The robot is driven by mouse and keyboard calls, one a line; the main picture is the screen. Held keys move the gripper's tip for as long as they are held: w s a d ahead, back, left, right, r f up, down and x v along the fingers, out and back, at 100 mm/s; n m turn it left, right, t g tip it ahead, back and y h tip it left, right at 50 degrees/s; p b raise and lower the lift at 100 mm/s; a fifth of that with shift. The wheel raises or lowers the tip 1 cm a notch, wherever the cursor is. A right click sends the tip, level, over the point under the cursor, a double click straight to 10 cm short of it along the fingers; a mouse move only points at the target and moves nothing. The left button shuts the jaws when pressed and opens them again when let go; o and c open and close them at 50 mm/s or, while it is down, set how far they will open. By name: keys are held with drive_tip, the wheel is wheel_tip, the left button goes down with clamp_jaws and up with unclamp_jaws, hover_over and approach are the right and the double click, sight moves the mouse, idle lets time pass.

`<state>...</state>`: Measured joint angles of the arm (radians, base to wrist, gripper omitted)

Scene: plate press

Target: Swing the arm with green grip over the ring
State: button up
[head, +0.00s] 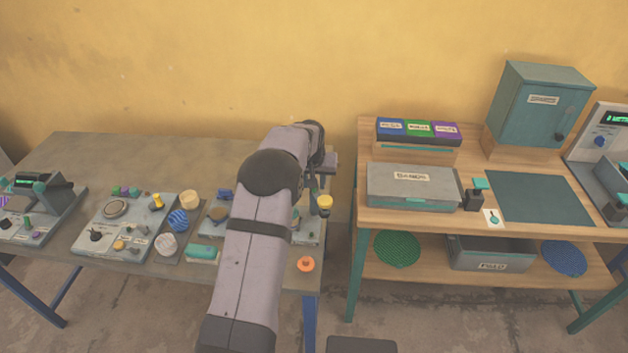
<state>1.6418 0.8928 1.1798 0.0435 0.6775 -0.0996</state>
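A grey panel (125,225) on the left table carries a round metal ring (115,208), a yellow-topped lever (157,202) and small green parts along its back edge. A device at the far left (38,205) also has teal-green knobs. I cannot tell for sure which piece is the arm with the green grip. My gripper (328,163) is at the far end of my arm, above the table's right end. Its fingers are mostly hidden and too small to read, well right of the ring.
Striped blue, tan and grey round pieces (178,221) stand beside the panel. Another panel is partly hidden behind my arm, with a yellow knob (325,202) at its right. An orange ring (306,264) lies near the table's front right. A wooden bench (470,215) with boxes stands across a gap.

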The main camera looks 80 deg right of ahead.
clamp_jaws()
drive_tip(key=shift+m, duration=0.4)
drive_tip(key=m, duration=0.1)
drive_tip(key=m+g+b, duration=0.1)
drive_tip(key=shift+w+m, duration=0.25)
drive_tip(key=shift+m, duration=0.05)
drive_tip(key=m, duration=0.1)
drive_tip(key=m+g+b, duration=0.1)
drive_tip(key=m, duration=0.1)
drive_tip(key=shift+w+d+m+g+y, duration=0.15)
drive_tip(key=shift+m+g+y, duration=0.15)
drive_tip(key=m+g+y+p, duration=0.1)
drive_tip(key=m, duration=0.2)
drive_tip(key=shift+w+d+r, duration=0.1)
drive_tip(key=shift+m+p, duration=0.6)
drive_tip(key=shift+m, duration=0.3)
drive_tip(key=shift+y, duration=0.3)
